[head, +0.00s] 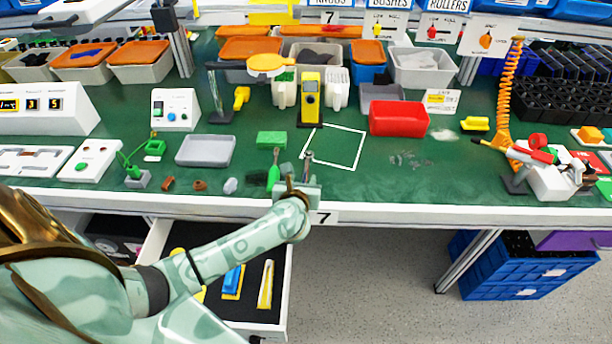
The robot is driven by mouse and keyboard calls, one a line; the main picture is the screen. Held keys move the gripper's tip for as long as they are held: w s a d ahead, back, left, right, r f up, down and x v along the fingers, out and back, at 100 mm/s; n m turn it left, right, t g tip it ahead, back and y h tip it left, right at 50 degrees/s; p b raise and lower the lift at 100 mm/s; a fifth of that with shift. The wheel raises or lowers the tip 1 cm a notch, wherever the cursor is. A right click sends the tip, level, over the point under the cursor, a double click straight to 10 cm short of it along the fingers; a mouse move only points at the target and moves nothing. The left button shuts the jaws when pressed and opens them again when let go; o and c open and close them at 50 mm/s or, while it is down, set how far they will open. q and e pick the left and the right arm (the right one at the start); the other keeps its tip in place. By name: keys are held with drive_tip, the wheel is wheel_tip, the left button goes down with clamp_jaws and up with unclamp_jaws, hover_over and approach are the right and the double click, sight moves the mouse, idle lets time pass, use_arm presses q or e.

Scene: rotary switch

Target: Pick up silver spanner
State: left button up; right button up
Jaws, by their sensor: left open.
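My left gripper (292,168) is at the front edge of the green bench, reaching over it from the left. It is open, and nothing can be seen held in it. Its small jaws are hard to make out. A green-handled tool with a thin grey shaft (273,172) shows at the gripper's left side; I cannot tell whether they touch. I cannot clearly pick out the silver spanner; it may be hidden by my gripper or forearm. My right gripper is not in view.
An open drawer (283,300) below holds yellow and blue tools. A grey tray (205,151), a green block (271,139), a yellow device (310,98) and a red bin (398,119) stand on the bench. The white-outlined square (340,147) is bare.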

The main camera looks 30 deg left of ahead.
sight(305, 176)
use_arm(q)
drive_tip(key=x, duration=0.2)
drive_tip(key=b+x, duration=0.1)
drive_tip(key=x, duration=0.1)
drive_tip(key=shift+s+d+f, duration=0.1)
drive_tip(key=shift+d+f, duration=0.05)
drive_tip(key=shift+f, duration=0.1)
drive_tip(key=shift+r, duration=0.15)
clamp_jaws()
